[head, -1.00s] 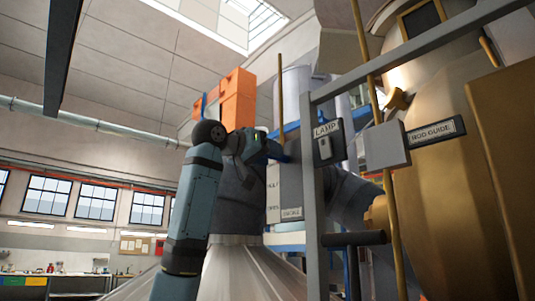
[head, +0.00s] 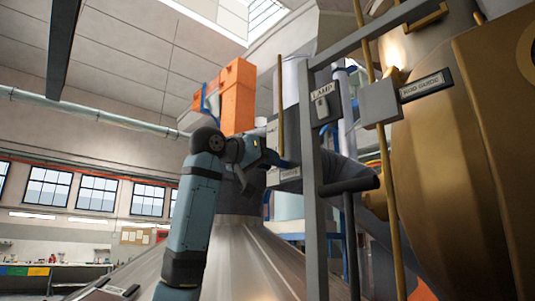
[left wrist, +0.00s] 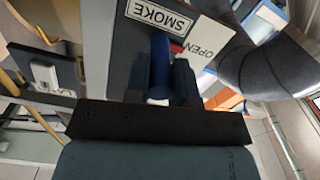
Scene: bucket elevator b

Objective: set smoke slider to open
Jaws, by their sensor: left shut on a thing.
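The smoke slider's grey panel (head: 289,150) stands left of the grey frame post in the head view. Its pale label strip (head: 272,133) shows above my left gripper (head: 279,161), and its small lower label (head: 290,174) is just below. In the left wrist view the SMOKE label (left wrist: 158,16) and the OPEN label (left wrist: 207,44) lie right at my left gripper's fingertips (left wrist: 170,55). The fingers are shut on the slider's handle, mostly hidden between them; a small red piece (left wrist: 176,47) shows beside the OPEN label. My right gripper is not in view.
A grey upright post (head: 314,190) with a LAMP switch (head: 322,104) stands right of the panel. A ROD GUIDE block (head: 381,101), a thin brass rod and a large brass vessel (head: 445,170) fill the right. A black T-handle (head: 349,186) juts out.

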